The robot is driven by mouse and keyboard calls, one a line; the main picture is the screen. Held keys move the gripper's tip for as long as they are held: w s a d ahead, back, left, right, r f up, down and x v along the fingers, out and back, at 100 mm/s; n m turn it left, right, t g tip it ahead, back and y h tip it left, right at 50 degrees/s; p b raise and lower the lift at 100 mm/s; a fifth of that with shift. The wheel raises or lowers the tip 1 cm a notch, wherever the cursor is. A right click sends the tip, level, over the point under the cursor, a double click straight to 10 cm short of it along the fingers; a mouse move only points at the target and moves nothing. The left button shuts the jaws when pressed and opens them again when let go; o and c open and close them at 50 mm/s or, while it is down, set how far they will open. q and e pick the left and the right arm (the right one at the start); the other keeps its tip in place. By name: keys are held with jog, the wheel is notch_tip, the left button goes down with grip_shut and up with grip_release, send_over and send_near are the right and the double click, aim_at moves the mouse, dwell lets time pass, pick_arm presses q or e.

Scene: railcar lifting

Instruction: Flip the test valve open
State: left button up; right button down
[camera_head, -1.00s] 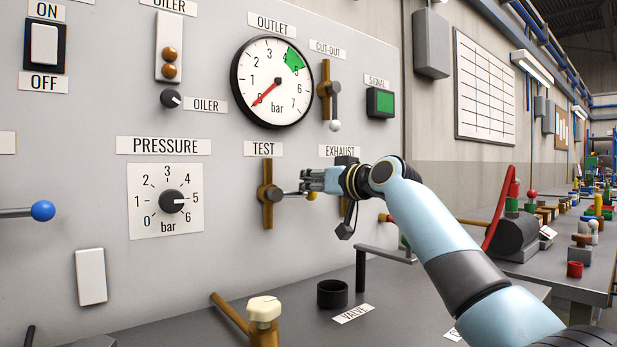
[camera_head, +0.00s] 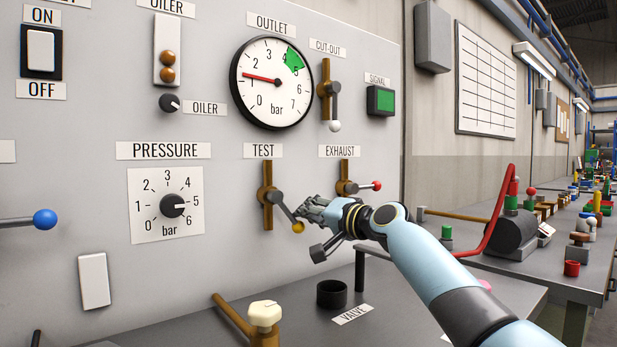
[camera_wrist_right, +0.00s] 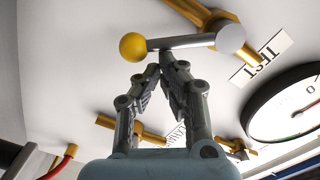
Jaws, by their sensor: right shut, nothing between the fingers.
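The test valve (camera_head: 267,194) is a brass fitting on the grey panel under the TEST label. Its grey lever (camera_head: 284,211) slants down to the right and ends in a yellow knob (camera_head: 298,226). My right gripper (camera_head: 308,211) is shut and empty, close above and right of the knob. In the right wrist view the closed fingertips (camera_wrist_right: 160,68) are at the lever (camera_wrist_right: 185,41), just beside the yellow knob (camera_wrist_right: 133,46); whether they touch I cannot tell. My left gripper is not in view.
The exhaust valve (camera_head: 345,186) with its red knob is just right of the test valve. The outlet gauge (camera_head: 272,82) above reads between 1 and 2 bar. A black cup (camera_head: 331,293) and a cream-topped handle (camera_head: 264,314) stand on the bench below.

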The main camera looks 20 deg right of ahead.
jog(key=shift+s+a+f+m+p, duration=0.25)
jog(key=shift+a+f+m, duration=0.3)
jog(key=shift+m, duration=0.65)
jog(key=shift+s+a+f+m+p, duration=0.15)
jog(key=shift+a+f+m+p, duration=0.35)
jog(key=shift+m, duration=0.7)
jog(key=shift+s+a+f+m+p, duration=0.2)
jog(key=shift+a+f+m, duration=0.4)
jog(key=shift+m, duration=0.6)
